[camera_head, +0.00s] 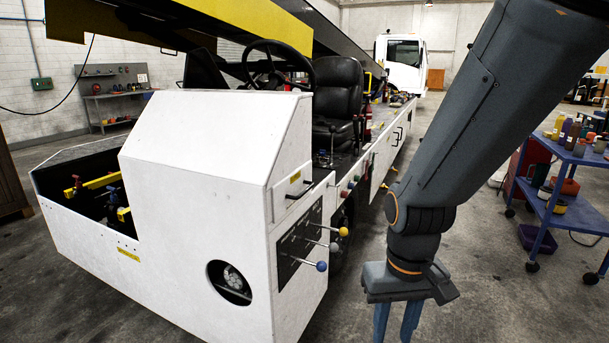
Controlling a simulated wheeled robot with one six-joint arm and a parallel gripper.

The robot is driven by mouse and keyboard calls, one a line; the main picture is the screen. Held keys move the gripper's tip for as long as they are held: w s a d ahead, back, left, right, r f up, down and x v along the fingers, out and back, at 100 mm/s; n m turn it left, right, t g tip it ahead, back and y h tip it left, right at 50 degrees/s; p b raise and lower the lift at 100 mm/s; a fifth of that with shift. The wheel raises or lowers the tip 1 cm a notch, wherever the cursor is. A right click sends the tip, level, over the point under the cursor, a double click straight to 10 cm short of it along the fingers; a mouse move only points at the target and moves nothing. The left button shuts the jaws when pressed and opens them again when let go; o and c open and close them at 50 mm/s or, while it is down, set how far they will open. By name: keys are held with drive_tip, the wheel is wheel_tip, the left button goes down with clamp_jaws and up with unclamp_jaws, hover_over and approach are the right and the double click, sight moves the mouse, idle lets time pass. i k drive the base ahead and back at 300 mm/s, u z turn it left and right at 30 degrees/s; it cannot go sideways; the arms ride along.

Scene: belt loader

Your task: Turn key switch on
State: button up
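The white belt loader (215,160) fills the left and middle of the head view. A dark control panel (297,247) on its side carries several levers, one with a yellow knob (343,232) and one with a blue knob (322,266). Small coloured knobs (344,193) sit farther back along the side. I cannot make out the key switch. My gripper (396,335) points down at the bottom edge, to the right of the panel and apart from it. Its two blue fingers are spread with nothing visible between them; their tips are cut off by the frame.
The driver's seat (338,92) and steering wheel (276,62) are on the loader. A blue cart (560,222) with bottles and tools stands at the right. A workbench (120,96) is at the back left. Bare concrete floor lies around my arm.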

sight(321, 160)
drive_tip(key=u, duration=0.05)
drive_tip(key=k, duration=0.5)
drive_tip(key=z, duration=0.9)
drive_tip(key=i, duration=1.9)
drive_tip(key=u, duration=1.15)
drive_tip(key=i, duration=0.7)
drive_tip(key=u, duration=0.55)
drive_tip(key=i, duration=0.45)
